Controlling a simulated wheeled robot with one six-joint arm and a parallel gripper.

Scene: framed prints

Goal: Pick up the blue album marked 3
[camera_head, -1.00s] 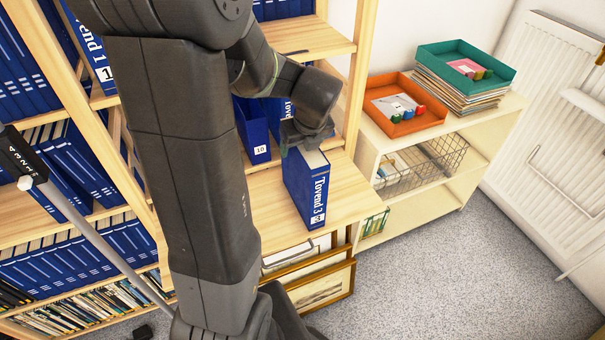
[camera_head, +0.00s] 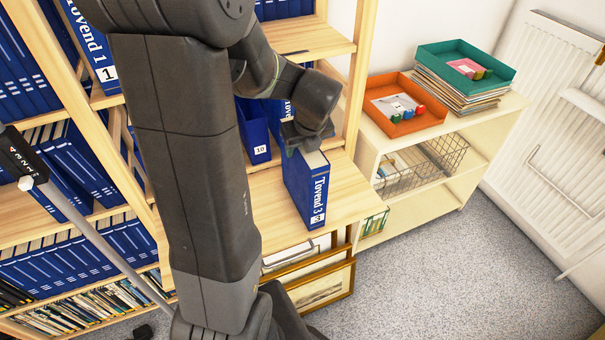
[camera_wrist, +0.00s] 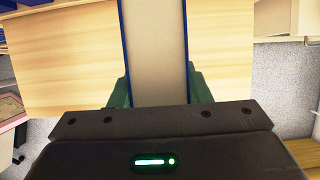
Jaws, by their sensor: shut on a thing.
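The blue album marked 3 (camera_head: 311,192) stands upright on a light wooden shelf board, its spine reading "Tovend 3" facing the camera. My gripper (camera_head: 305,145) is at its top edge, coming from above and behind. In the wrist view the album's pale top edge (camera_wrist: 157,50) lies between blue covers, with my green fingers (camera_wrist: 158,92) on both sides of it. My gripper is shut on the album. The fingertips are mostly hidden by the wrist in the head view.
Blue album 10 (camera_head: 254,135) stands close behind on the left. A shelf post (camera_head: 363,70) rises to the right. A cream cabinet (camera_head: 365,165) holds an orange tray (camera_head: 405,118) and a teal tray (camera_head: 440,52). Framed prints (camera_head: 325,288) lean below. The board in front is clear.

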